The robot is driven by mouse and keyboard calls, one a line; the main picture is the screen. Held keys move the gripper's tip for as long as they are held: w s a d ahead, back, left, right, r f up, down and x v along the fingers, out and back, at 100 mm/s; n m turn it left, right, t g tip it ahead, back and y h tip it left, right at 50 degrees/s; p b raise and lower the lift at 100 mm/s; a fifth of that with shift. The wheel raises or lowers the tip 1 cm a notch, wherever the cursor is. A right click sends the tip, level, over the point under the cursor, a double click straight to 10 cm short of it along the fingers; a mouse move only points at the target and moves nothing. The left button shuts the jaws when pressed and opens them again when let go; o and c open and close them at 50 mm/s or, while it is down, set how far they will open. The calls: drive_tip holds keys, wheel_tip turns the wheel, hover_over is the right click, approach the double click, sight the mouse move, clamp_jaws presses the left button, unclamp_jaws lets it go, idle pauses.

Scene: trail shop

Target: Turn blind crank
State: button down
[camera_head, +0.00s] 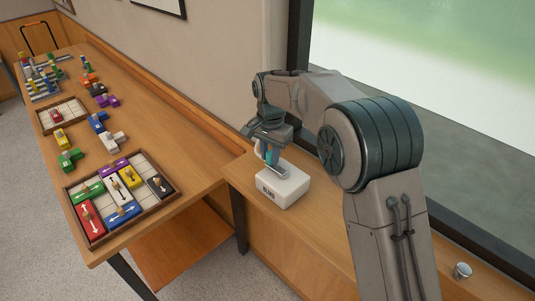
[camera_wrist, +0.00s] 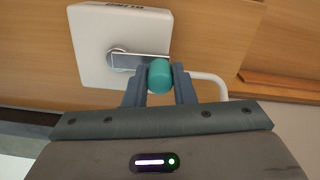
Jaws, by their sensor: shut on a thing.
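The blind crank is a white box (camera_head: 283,187) with dark lettering on its front, standing on the wooden ledge under the window. In the wrist view the box (camera_wrist: 92,62) carries a metal crank arm (camera_wrist: 138,61) that ends in a teal knob (camera_wrist: 159,76). My gripper (camera_wrist: 159,88) is shut on the teal knob, one finger on each side. In the head view my gripper (camera_head: 268,156) is over the box and partly hides the crank. A white tube or cord (camera_wrist: 213,82) curves beside the gripper.
A long wooden table (camera_head: 150,135) at left holds a tray (camera_head: 180,205) of coloured blocks with arrows, a smaller tray (camera_head: 80,116) and loose coloured pieces. A small silver knob (camera_head: 462,270) sits on the ledge at right. The window (camera_head: 440,70) rises behind the ledge.

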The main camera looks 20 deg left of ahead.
drive_tip(key=shift+w+d+r+m, duration=0.1)
drive_tip(key=shift+w+m, duration=0.15)
drive_tip(key=shift+m, duration=0.35)
drive_tip(key=shift+w+d+m, duration=0.1)
drive_tip(key=shift+w+m, duration=0.1)
drive_tip(key=shift+m, duration=0.4)
drive_tip(key=c, duration=1.2)
unclamp_jaws()
wheel_tip(320, 180, up, 14)
